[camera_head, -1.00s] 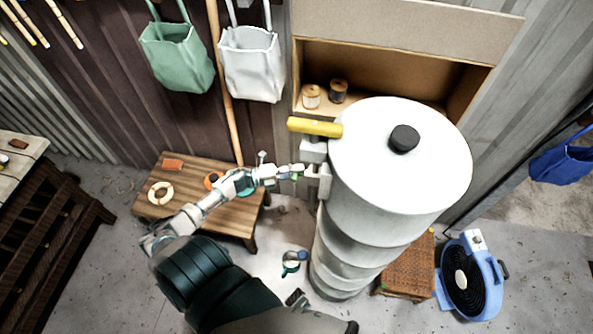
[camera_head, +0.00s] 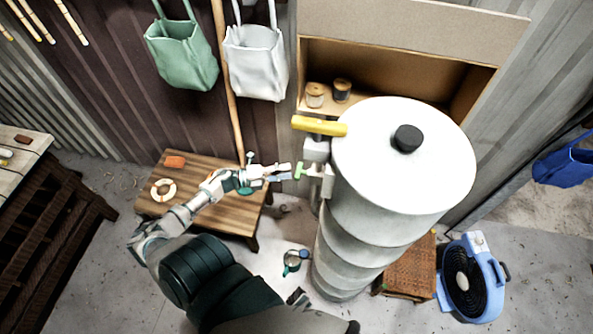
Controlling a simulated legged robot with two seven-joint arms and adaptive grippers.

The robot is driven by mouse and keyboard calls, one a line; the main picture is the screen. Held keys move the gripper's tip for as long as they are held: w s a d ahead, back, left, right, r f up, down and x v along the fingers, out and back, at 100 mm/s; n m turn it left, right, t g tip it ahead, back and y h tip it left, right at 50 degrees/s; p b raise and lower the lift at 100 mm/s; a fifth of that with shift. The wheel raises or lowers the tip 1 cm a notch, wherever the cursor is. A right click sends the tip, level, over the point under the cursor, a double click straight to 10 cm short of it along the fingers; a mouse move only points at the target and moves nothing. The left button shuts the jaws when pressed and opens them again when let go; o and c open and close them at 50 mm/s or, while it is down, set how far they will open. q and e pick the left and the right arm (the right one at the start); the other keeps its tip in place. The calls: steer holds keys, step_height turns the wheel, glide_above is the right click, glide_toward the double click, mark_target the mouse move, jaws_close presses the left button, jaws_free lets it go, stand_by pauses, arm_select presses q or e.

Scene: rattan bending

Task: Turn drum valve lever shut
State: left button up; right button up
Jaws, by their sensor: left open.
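The large white drum (camera_head: 400,185) stands upright right of centre, with a black cap (camera_head: 407,138) on top. Pale valve fittings (camera_head: 317,152) sit at its upper left side. A thick yellow handle (camera_head: 319,125) lies roughly level above them. A small green piece (camera_head: 300,170), possibly a lever, juts left from the lower fitting. My left gripper (camera_head: 281,172) comes from the left and is open, its fingers pointing right. Its tips are just left of the green piece; I cannot tell whether they touch it. My right gripper is out of view.
A wooden bench (camera_head: 180,205) with a ring and an orange block stands under my left forearm. A teal-and-white can (camera_head: 294,261) is on the floor. A blue fan (camera_head: 470,275) and a wicker box (camera_head: 405,274) stand right of the drum's base. Bags hang behind.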

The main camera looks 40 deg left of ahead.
arm_select(q)
steer(key=v, duration=0.7)
steer(key=shift+d, duration=0.1)
